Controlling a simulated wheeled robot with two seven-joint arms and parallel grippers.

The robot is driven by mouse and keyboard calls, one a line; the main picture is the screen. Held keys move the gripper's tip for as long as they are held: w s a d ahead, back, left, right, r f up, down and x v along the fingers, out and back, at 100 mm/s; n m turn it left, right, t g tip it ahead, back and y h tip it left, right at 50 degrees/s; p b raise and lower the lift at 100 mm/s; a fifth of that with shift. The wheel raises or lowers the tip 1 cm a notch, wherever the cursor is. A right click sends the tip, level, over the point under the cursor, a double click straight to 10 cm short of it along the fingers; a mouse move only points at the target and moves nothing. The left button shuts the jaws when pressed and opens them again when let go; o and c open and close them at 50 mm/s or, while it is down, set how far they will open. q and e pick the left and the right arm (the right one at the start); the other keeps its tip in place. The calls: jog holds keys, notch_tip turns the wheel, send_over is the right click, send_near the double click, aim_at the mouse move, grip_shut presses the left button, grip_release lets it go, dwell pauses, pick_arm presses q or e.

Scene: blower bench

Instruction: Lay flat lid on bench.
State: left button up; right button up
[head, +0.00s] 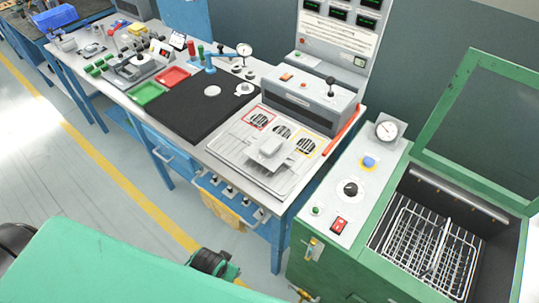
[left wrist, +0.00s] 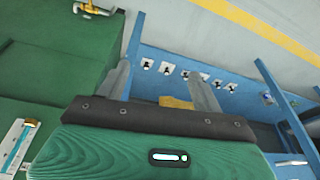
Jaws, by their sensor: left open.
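A pale flat round disc (head: 213,90) lies on the black mat (head: 190,108) on the bench (head: 120,92); I cannot tell if it is the flat lid. A second small pale round part (head: 244,88) is beside it. My left gripper (head: 228,268) is low in front of the bench in the head view, its fingers not clear there. In the left wrist view its two grey fingers (left wrist: 160,84) are spread apart with nothing between them, toward the bench's blue front. My right gripper is not in view.
A grey slotted fixture (head: 265,150) with a raised block stands on the bench's near end. A green cabinet (head: 365,262) with an open hatch and wire rack (head: 430,250) stands right. Red (head: 172,77) and green (head: 148,93) trays are by the mat, whose front part is clear.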

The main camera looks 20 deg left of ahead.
pick_arm(q)
jog(key=w+r+t+b, duration=0.1)
jog(key=w+r, duration=0.2)
jog(key=r, duration=0.3)
jog(key=w+r+t, duration=0.1)
jog(key=w+r, duration=0.2)
jog(key=r, duration=0.2)
jog(key=m+t+h, duration=0.2)
jog(key=t+h, duration=0.2)
jog(key=t, duration=0.4)
send_near(271, 144)
jog(key=x, duration=0.3)
jog(key=shift+w+d, duration=0.2)
jog(key=shift+w, duration=0.15)
jog(key=shift+w+d+f, duration=0.1)
jog(key=shift+w, duration=0.3)
jog(key=shift+f+p+x, duration=0.2)
jog(key=shift+p+x, duration=0.55)
jog(key=shift+x, duration=1.5)
jog(key=shift+s, duration=0.1)
jog(key=c, duration=1.2)
jog(key=shift+c, duration=0.2)
